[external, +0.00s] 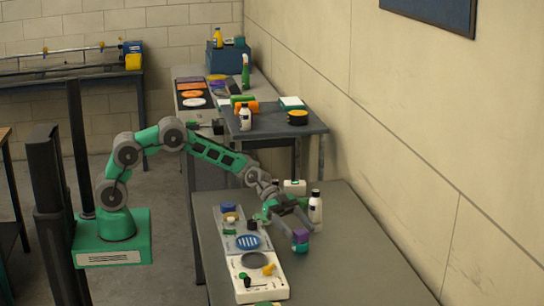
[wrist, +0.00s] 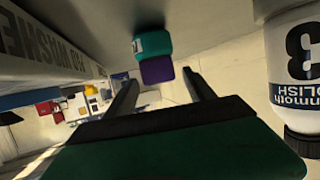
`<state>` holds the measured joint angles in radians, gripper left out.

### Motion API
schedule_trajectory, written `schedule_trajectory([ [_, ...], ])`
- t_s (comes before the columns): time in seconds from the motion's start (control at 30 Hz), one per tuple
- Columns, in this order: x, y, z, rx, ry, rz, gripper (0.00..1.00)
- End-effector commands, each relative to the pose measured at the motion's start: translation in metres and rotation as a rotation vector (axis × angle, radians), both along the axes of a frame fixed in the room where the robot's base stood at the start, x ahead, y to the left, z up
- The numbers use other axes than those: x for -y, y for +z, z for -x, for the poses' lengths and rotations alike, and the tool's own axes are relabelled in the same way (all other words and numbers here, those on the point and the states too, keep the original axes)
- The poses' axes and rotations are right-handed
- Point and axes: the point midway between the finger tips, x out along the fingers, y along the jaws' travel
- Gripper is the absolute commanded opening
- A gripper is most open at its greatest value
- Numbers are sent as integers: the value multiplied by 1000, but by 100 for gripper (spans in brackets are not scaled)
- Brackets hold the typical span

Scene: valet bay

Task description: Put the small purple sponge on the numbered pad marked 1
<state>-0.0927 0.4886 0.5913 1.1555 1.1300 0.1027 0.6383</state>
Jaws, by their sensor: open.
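A small purple sponge (external: 300,233) sits on a teal block at the tips of my gripper, right of the long panel. In the wrist view the purple sponge (wrist: 158,70) is just ahead of the fingertips, with the teal block (wrist: 152,44) beyond it. My gripper (external: 296,225) is open and tilted down toward the table. In the wrist view my gripper (wrist: 163,82) has its two dark fingers apart, one toward each side of the sponge, and no grip shows. I cannot make out a pad marked 1.
A white bottle (external: 315,207) stands close behind the gripper; it looms at right in the wrist view (wrist: 298,65), printed 3 and POLISH. A panel (external: 236,226) with a striped blue disc and a white tray (external: 272,286) lie to the left. Table to the right (external: 360,265) is clear.

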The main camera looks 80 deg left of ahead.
Motion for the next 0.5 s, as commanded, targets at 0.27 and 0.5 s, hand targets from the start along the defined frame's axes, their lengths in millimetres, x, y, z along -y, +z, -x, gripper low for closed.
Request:
schedule_trajectory([
  [0.27, -7, 5, 1, 1, 3, 0, 62],
  [0.5, -60, 24, 22, 2, 6, -1, 62],
])
